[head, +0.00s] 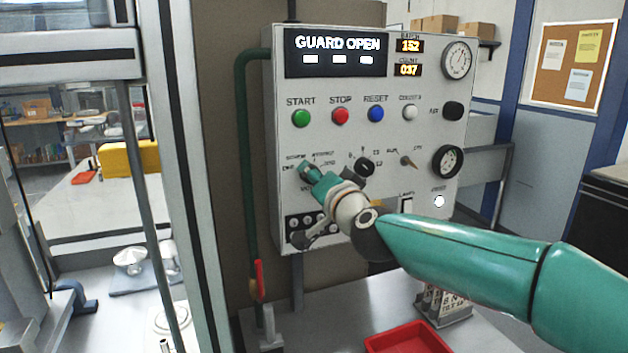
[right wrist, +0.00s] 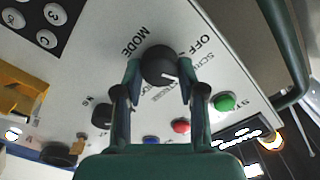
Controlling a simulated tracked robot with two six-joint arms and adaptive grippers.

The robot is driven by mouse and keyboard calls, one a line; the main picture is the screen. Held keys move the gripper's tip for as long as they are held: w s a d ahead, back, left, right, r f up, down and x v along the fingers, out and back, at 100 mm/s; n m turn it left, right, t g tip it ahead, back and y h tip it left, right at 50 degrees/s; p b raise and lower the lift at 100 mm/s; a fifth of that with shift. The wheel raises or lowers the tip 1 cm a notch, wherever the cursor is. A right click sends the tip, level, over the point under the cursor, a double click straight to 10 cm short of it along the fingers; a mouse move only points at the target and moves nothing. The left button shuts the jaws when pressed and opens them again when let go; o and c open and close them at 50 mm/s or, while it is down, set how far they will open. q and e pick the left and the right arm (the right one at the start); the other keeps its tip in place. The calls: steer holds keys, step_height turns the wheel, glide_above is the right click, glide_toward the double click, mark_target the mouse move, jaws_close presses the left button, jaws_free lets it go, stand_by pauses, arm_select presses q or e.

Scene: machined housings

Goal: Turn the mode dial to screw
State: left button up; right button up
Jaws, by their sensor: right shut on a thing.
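The mode dial (right wrist: 158,62) is a round black knob with a white mark on the grey-white control panel (head: 375,140). In the right wrist view, MODE is printed to its left and OFF to its upper right, with further labels beside and below it. The white mark points toward the lower right; I cannot tell exactly which label it meets. My right gripper (right wrist: 160,75) is shut on the dial, one finger on each side. In the head view this gripper (head: 309,173) reaches the panel's lower left and mostly hides the dial. My left gripper is not in view.
Green (head: 301,118), red (head: 340,116), blue (head: 376,113) and white buttons sit above the dial. A black knob (head: 365,166) is close to its right, and a keypad (head: 300,227) below. The display (head: 335,50) reads GUARD OPEN. A red tray (head: 410,340) lies below.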

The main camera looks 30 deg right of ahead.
steer(key=o, duration=1.1)
steer(key=shift+d, duration=0.1)
steer(key=shift+s, duration=0.1)
steer(key=v, duration=1.1)
steer(key=shift+s+f, duration=0.15)
steer(key=shift+s, duration=0.2)
